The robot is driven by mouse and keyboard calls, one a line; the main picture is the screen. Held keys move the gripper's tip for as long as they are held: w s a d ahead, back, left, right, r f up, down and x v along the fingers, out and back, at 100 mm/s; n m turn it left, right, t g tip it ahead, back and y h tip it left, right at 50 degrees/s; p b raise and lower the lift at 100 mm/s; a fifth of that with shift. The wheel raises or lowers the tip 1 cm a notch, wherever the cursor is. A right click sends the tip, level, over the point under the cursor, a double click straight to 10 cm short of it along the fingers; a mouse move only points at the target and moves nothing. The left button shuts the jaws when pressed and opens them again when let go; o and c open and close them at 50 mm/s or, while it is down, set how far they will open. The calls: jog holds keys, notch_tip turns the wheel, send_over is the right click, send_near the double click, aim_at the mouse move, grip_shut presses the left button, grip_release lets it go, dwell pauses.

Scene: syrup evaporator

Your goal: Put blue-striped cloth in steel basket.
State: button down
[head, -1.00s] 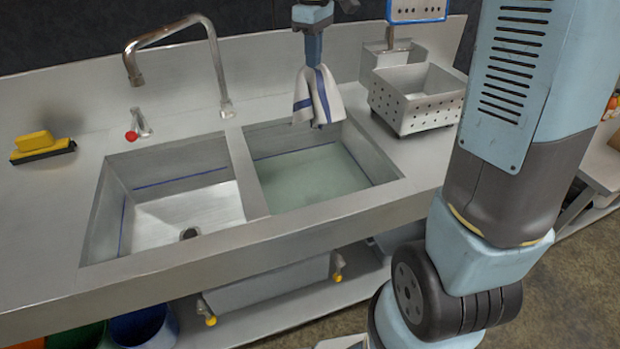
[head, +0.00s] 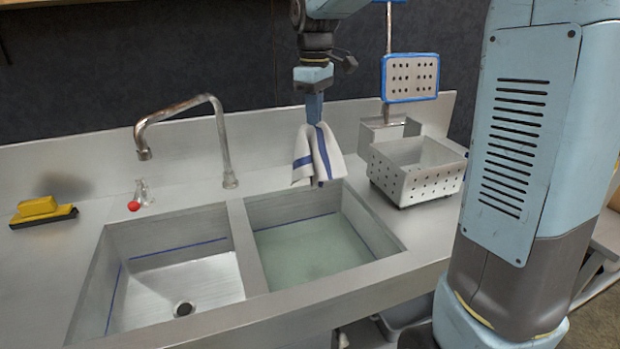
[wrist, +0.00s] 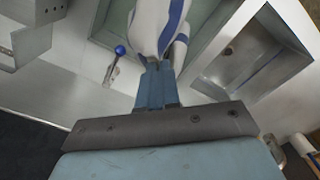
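The blue-striped cloth (head: 318,157) is white with blue stripes and hangs bunched from my gripper (head: 314,120). It hangs at the back of the right sink basin, above the water. In the wrist view the cloth (wrist: 150,25) is pinched at the fingertips (wrist: 158,66), which are shut on it. The steel basket (head: 418,182) is a perforated open box standing on the counter to the right of the cloth. Its inside is partly visible and looks empty. The cloth and the basket are apart.
A faucet (head: 222,150) rises behind the sinks, left of my gripper. A blue-framed perforated panel (head: 410,77) on a post stands behind the basket. The left basin (head: 190,285) is empty.

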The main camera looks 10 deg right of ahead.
notch_tip(320, 180, up, 7)
jog(key=w+d+r, duration=0.1)
jog(key=w+d, duration=0.2)
jog(key=d, duration=1.4)
jog(key=w+d+r, duration=0.2)
jog(key=w+d, duration=0.1)
jog(key=d, duration=1.4)
jog(key=shift+w, duration=0.4)
jog(key=shift+s+d, duration=0.1)
jog(key=shift+s, duration=0.4)
dwell(0.4)
jog(key=shift+w+a+f, duration=0.1)
jog(key=shift+w+f, duration=0.1)
jog(key=shift+f, duration=4.85)
jog(key=shift+w+a+f, duration=0.1)
jog(key=shift+w+f, duration=0.1)
jog(key=shift+f, duration=4.8)
jog(key=shift+w+f, duration=0.2)
jog(key=shift+f, duration=4.85)
